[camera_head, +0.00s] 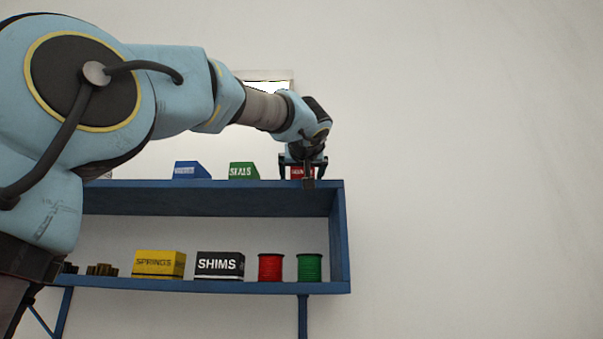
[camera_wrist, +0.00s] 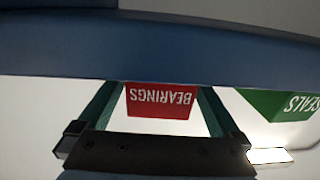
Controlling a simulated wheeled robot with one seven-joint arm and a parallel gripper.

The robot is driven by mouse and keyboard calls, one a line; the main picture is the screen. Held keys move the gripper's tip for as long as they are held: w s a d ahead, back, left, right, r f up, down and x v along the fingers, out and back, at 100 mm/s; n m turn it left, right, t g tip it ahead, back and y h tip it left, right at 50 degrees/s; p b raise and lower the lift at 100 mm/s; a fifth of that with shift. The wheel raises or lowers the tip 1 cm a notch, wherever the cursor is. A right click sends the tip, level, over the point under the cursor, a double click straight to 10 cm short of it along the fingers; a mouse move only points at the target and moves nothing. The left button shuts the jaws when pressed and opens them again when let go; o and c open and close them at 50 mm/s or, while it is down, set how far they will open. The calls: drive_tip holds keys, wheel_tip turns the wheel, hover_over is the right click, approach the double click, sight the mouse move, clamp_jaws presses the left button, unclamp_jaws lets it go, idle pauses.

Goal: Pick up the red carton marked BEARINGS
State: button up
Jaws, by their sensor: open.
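The red carton marked BEARINGS (camera_head: 297,173) stands on the top of the blue shelf unit (camera_head: 339,240), near its right end. In the wrist view the carton (camera_wrist: 161,101) appears upside down between my fingers, its white lettering readable. My gripper (camera_head: 304,170) is open at the carton, with one finger to each side of it, and partly hides it in the head view. The gripper also shows in the wrist view (camera_wrist: 158,108). I cannot tell how far the fingers reach past the carton's front face.
A green SEALS carton (camera_head: 244,171) and a blue carton (camera_head: 191,170) stand to the left on the same top. The lower shelf holds a yellow SPRINGS box (camera_head: 158,264), a black SHIMS box (camera_head: 219,265), a red spool (camera_head: 270,267) and a green spool (camera_head: 309,267).

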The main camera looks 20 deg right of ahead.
drive_tip(key=shift+w+d, duration=0.2)
drive_tip(key=shift+w, duration=0.25)
clamp_jaws()
idle(0.6)
